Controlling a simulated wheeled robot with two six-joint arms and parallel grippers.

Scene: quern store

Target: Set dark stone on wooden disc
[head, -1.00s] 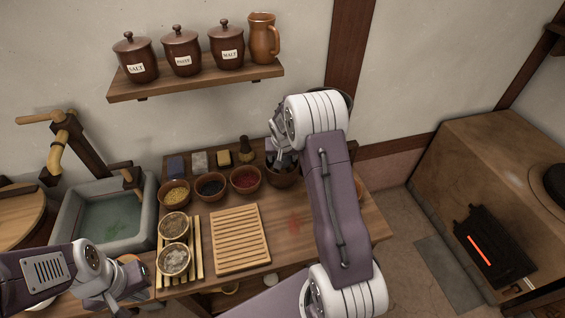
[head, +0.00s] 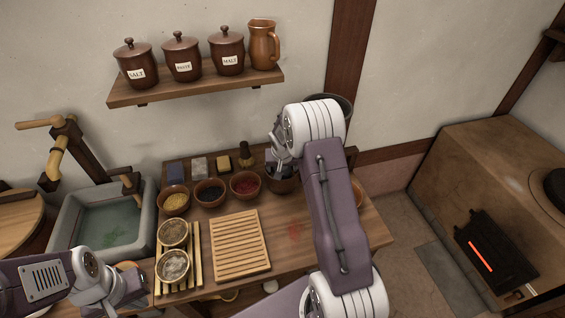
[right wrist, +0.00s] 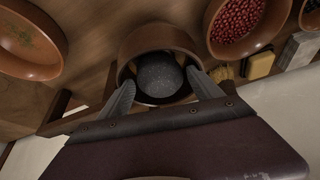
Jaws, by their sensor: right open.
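The dark stone (right wrist: 158,76) is a round, speckled dark grey ball inside a brown pot (right wrist: 133,45). The pot also shows in the head view (head: 283,185), at the back of the table, where the stone cannot be made out. My right gripper (right wrist: 160,88) is open over the pot, its fingers on either side of the stone; I cannot tell whether they touch it. My left gripper (head: 135,288) is over the table's front left, its jaws unclear. A round wooden top (head: 18,220) shows at the far left; I cannot tell whether it is the wooden disc.
Bowls of yellow, dark and red contents (head: 245,184) stand left of the pot, with small blocks and a brush (head: 246,157) behind. A slatted board (head: 239,245) and two bowls on a rack lie in front. A shelf with jars (head: 182,60) hangs above.

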